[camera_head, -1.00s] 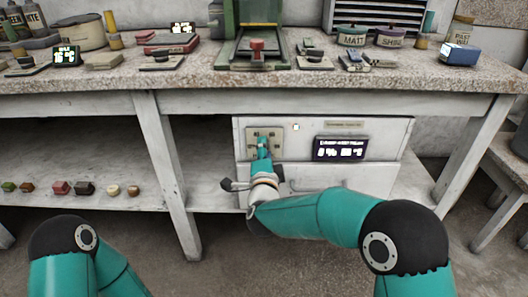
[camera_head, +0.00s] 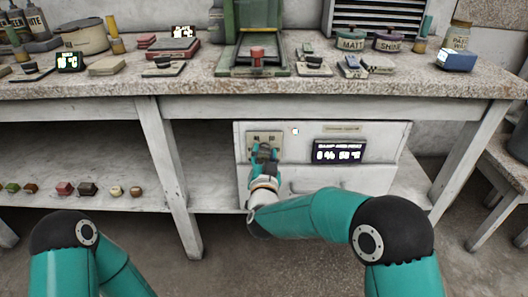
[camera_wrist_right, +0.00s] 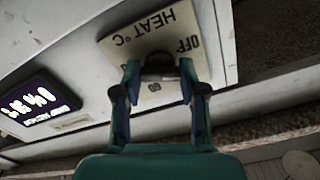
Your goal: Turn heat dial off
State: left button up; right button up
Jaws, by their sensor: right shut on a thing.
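The heat dial (camera_wrist_right: 158,64) is a dark knob on a pale plate (camera_wrist_right: 106,46) lettered "HEAT °C" and "OFF". The plate also shows on the white cabinet front in the head view (camera_head: 252,137). My right gripper (camera_wrist_right: 160,72) is shut on the dial, one finger on each side of it. In the head view the right gripper (camera_head: 265,152) covers the dial and part of the plate. The dial's pointer is hidden, so its setting cannot be told. My left gripper is out of view; only links of my left arm show.
The white cabinet (camera_head: 380,140) sits under the stone-topped bench (camera_head: 120,84). A lit display (camera_head: 339,151) is right of the plate, with a small lit square (camera_head: 295,131) above left of it. A table leg (camera_head: 172,170) stands to the left.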

jog(key=n+p, duration=0.1)
jog(key=n, duration=0.3)
jog(key=shift+s+a+f+n+p, duration=0.1)
jog(key=shift+s+f+n+p, duration=0.05)
jog(key=shift+f+n+p, duration=0.3)
jog(key=shift+n+p, duration=0.4)
jog(key=shift+n, duration=0.85)
jog(key=o, duration=1)
jog(key=shift+o, duration=0.8)
jog(key=shift+r, duration=0.2)
